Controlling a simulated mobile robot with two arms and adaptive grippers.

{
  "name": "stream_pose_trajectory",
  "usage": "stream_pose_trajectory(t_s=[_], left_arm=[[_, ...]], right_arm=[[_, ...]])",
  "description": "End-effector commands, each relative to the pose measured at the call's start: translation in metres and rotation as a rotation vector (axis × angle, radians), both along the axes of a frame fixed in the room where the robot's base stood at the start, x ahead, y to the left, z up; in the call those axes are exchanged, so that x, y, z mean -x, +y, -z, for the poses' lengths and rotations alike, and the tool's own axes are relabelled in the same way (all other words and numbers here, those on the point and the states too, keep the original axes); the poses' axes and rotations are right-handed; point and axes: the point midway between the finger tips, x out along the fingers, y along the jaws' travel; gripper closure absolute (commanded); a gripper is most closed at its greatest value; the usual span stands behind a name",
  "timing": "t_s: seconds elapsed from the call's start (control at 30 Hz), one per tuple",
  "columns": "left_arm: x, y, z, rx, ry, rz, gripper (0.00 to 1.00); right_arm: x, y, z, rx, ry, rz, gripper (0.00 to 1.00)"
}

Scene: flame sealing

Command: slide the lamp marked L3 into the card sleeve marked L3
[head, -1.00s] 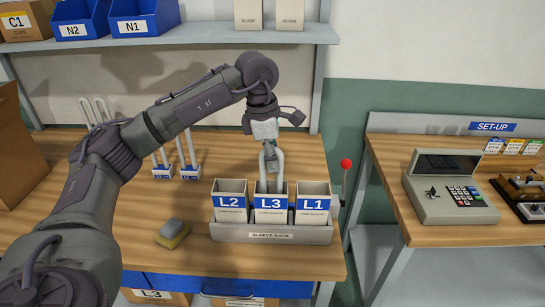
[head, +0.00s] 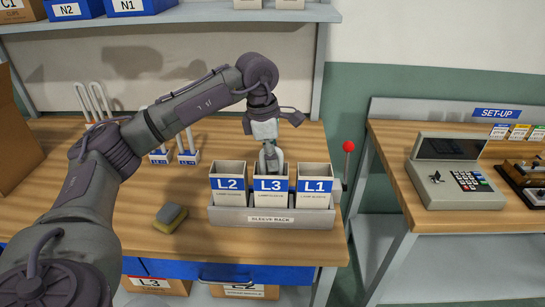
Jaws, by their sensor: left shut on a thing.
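The card sleeve marked L3 (head: 271,196) stands in the middle of the grey sleeve rack (head: 230,216), with its open top up. My left gripper (head: 269,168) is just above and behind the sleeve's mouth, shut on a white tube lamp (head: 279,157). The lamp's lower part is hidden inside or behind the L3 sleeve; its marking does not show. The sleeve marked L2 (head: 228,195) is to the left and the sleeve marked L1 (head: 315,196) to the right. My right gripper is not in view.
More white lamps (head: 187,147) stand at the back left of the wooden bench. A yellow and grey sponge (head: 170,218) lies left of the rack. A red-knobbed lever (head: 348,147) stands at the bench's right edge. A shelf (head: 200,23) runs above.

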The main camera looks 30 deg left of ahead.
Motion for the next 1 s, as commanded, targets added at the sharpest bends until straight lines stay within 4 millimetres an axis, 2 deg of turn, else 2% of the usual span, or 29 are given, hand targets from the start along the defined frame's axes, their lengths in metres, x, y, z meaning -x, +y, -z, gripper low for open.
stream_pose_trajectory(t_s=[0.27,0.3,0.43,0.47,0.67,0.77,1.0], left_arm=[[-0.0002,0.0001,-0.0002,0.0,-0.001,0.0,1.0],[-0.0002,0.0001,-0.0002,0.0,-0.001,0.0,0.77],[-0.0002,0.0001,-0.0001,-0.001,-0.001,0.0,0.55],[-0.0002,0.0001,-0.0001,-0.001,-0.001,0.0,0.54],[0.0001,0.0001,0.0004,-0.001,0.001,0.0,0.56],[0.0,0.0,0.0004,0.0,0.0,0.0,0.73],[0.0,0.0,0.0003,0.0,0.0,0.0,0.73]], right_arm=[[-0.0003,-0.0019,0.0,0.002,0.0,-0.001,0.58],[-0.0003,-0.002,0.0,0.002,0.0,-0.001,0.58],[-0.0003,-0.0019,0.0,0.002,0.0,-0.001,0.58],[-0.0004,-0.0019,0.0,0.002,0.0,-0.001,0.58],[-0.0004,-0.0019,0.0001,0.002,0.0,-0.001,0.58],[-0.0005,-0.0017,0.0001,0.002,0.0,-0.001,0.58],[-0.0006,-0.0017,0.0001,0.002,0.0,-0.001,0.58]])
